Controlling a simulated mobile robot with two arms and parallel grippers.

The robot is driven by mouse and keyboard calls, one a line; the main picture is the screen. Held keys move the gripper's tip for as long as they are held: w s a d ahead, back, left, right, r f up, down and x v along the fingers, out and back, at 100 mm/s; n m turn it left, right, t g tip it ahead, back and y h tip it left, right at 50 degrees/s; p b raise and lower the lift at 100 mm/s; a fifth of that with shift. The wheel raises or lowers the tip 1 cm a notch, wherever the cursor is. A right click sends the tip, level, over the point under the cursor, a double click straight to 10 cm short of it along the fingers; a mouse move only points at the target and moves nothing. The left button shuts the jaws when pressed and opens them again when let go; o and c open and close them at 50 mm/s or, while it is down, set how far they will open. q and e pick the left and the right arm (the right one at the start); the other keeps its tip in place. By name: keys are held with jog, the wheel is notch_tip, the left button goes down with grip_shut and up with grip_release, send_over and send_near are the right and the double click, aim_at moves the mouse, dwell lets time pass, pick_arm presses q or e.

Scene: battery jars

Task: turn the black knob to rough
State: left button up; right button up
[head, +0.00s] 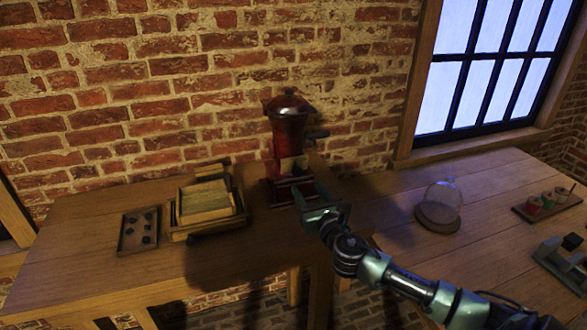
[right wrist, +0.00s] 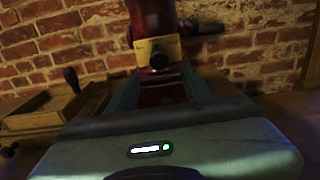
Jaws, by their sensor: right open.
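A red grinder (head: 286,130) with a dark lid stands on the wooden table against the brick wall. A pale yellow plate (head: 296,163) is on its front. In the right wrist view the black knob (right wrist: 159,61) sits at the lower middle of this plate (right wrist: 152,46). Any marks on the plate are too small and dark to read. My right gripper (head: 318,204) is in front of the grinder's lower part. It is open, and its teal fingers (right wrist: 160,78) point toward the knob from below in the picture, apart from each other and empty. My left gripper is not in view.
A side handle (head: 318,134) sticks out right of the grinder. Left of it are a wooden box (head: 206,203) and a tray with dark pieces (head: 138,230). To the right stand a glass dome (head: 440,200), a rack of spools (head: 547,204) and a grey device (head: 562,262).

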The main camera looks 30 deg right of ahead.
aim_at(298, 174)
jog(key=x, duration=0.6)
jog(key=shift+w+r+p, duration=0.2)
jog(key=shift+p, duration=0.2)
jog(key=shift+w+d, duration=0.1)
jog(key=shift+w, duration=0.25)
jog(key=shift+w+f, duration=0.1)
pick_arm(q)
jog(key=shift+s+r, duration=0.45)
pick_arm(e)
grip_shut()
